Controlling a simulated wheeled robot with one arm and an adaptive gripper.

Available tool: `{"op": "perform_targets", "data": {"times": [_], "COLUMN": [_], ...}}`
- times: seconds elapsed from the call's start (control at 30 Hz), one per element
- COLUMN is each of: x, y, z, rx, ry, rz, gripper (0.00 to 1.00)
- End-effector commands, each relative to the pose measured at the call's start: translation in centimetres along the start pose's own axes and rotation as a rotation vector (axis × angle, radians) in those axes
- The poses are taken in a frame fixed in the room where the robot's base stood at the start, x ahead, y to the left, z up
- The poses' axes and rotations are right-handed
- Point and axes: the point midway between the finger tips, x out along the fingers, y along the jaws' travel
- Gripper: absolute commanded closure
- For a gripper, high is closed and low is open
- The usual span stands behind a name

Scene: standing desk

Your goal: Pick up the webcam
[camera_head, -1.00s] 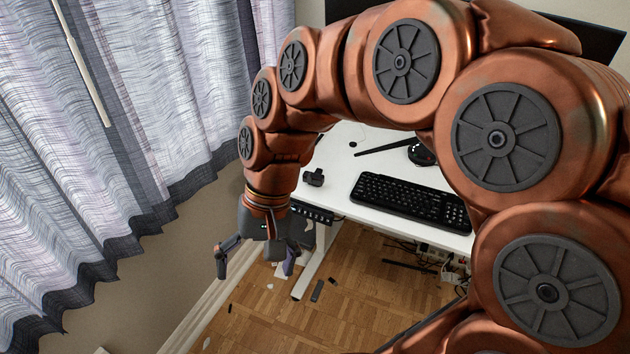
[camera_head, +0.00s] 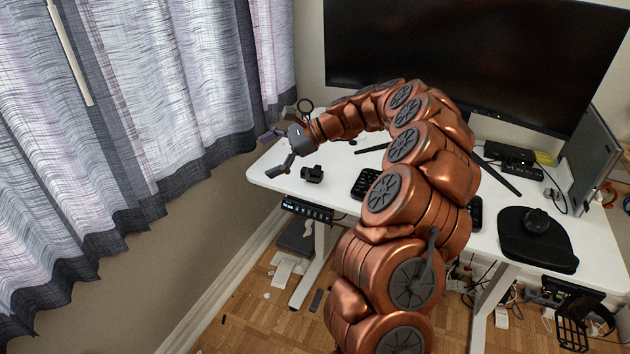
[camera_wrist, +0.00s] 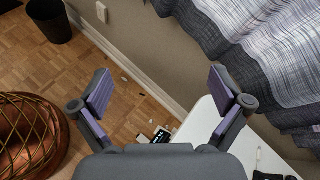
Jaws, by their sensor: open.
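The webcam (camera_head: 312,174) looks like a small black block standing on the white desk (camera_head: 262,168), near its left end. My gripper (camera_head: 268,154) is open and empty, at the desk's left edge, to the left of the webcam and apart from it. Its fingers point left, toward the curtain. In the wrist view, the open fingers (camera_wrist: 160,92) have purple pads, with floor and skirting board between and beyond them. I cannot make out the webcam for sure there; a dark thing (camera_wrist: 268,176) is cut off at the bottom edge.
A black keyboard (camera_head: 366,184) lies right of the webcam, partly hidden by my arm. A large monitor (camera_head: 450,60) stands behind. A mouse (camera_head: 536,221) on a dark pad (camera_head: 540,252) is at the right. Curtains (camera_head: 150,100) hang close at the left.

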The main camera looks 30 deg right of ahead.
Motion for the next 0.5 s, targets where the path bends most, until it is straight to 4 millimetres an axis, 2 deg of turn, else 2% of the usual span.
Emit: {"op": "perform_targets", "data": {"times": [0.03, 0.2, 0.3, 0.4, 0.5], "x": [-0.9, -4.9, -7.3, -9.3, -10.7], "y": [-0.9, -3.2, -3.7, -3.6, -3.5], "z": [-3.3, -12.2, -16.7, -20.2, -22.3], "rx": [0.068, 0.282, 0.386, 0.466, 0.516], "ry": [0.0, -0.003, -0.003, 0.0, 0.002], "rz": [-0.052, -0.211, -0.291, -0.354, -0.394], "gripper": [0.0, 0.0, 0.0, 0.0, 0.0]}}
